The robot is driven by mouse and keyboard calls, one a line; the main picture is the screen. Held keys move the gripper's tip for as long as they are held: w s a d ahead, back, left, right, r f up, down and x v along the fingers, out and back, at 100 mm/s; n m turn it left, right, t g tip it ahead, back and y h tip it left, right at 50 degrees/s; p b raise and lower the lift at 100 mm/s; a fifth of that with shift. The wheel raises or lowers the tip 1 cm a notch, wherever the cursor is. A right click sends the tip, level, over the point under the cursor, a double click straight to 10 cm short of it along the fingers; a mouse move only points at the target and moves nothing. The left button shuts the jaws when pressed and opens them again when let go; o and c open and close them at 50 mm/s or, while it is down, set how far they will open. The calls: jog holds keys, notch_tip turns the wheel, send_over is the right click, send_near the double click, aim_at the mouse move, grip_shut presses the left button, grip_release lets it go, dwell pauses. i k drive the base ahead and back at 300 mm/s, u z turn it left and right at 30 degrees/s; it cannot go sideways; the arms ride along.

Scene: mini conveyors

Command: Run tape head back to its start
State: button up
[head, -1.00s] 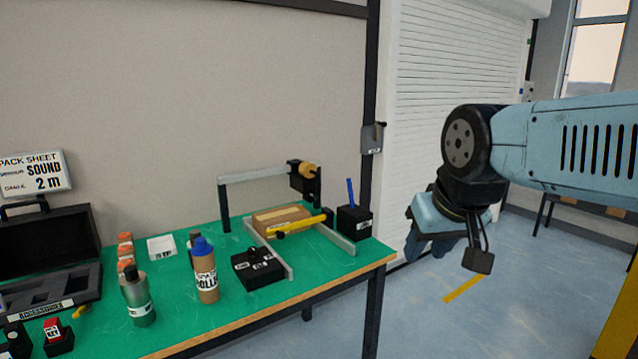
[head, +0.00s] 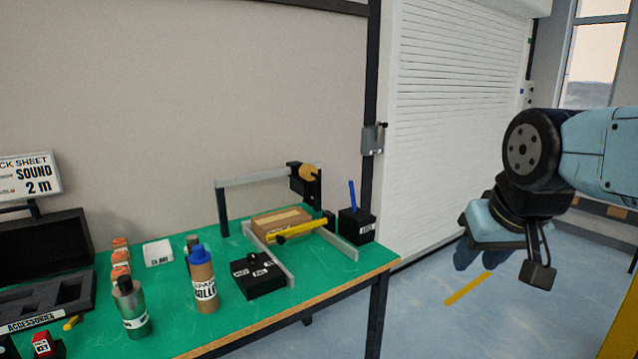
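The tape head (head: 304,182), a dark block with a tan roll, sits at the right end of a grey overhead rail (head: 252,178) on the green bench. A brown carton (head: 278,221) with a pale tape strip lies below the rail, between two grey side rails. A yellow bar (head: 302,231) crosses in front of the carton. A black control box (head: 258,277) with a knob and white labels stands in front. My gripper (head: 474,258) hangs empty-looking over the floor, right of the bench and well apart from the tape head. Its finger gap is not clear.
A dark holder (head: 357,225) with a blue stick stands at the bench's right end. A bottle with a blue cap (head: 202,282) and a grey-green bottle (head: 132,308) stand left of the control box. A black case (head: 48,265) is at far left. Floor right of the bench is open.

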aim_at(303, 181)
jog(key=i, duration=1)
